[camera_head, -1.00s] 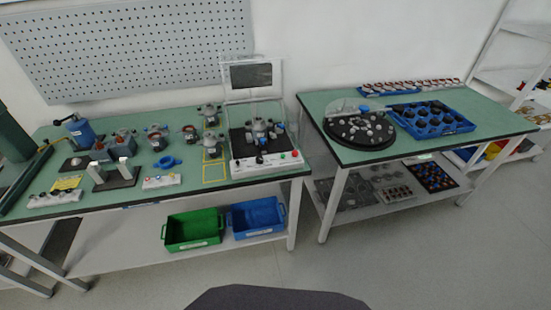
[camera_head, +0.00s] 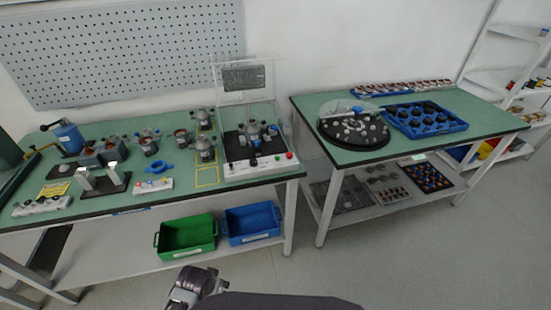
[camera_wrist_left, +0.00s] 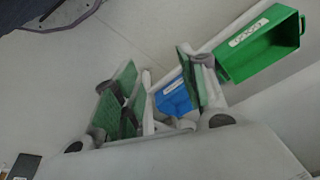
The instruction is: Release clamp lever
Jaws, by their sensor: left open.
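The test station (camera_head: 228,172) with a white front panel, coloured buttons and a raised clear cover stands at the right end of the left bench. A metal stator fixture (camera_head: 252,132) sits on its dark base, with a small blue part (camera_head: 272,130) at its right side. I cannot make out which part is the clamp lever at this size. My left gripper (camera_head: 193,287) is low at the bottom of the head view, in front of the bench and well apart from the station. In the left wrist view its green-padded fingers (camera_wrist_left: 160,88) are apart and empty. My right gripper is not in view.
A green bin (camera_head: 187,237) and a blue bin (camera_head: 252,222) are on the shelf under the left bench. Several fixtures and a blue ring (camera_head: 160,164) crowd the bench top. The right table holds a black round tray (camera_head: 342,147) and a blue crate (camera_head: 425,129).

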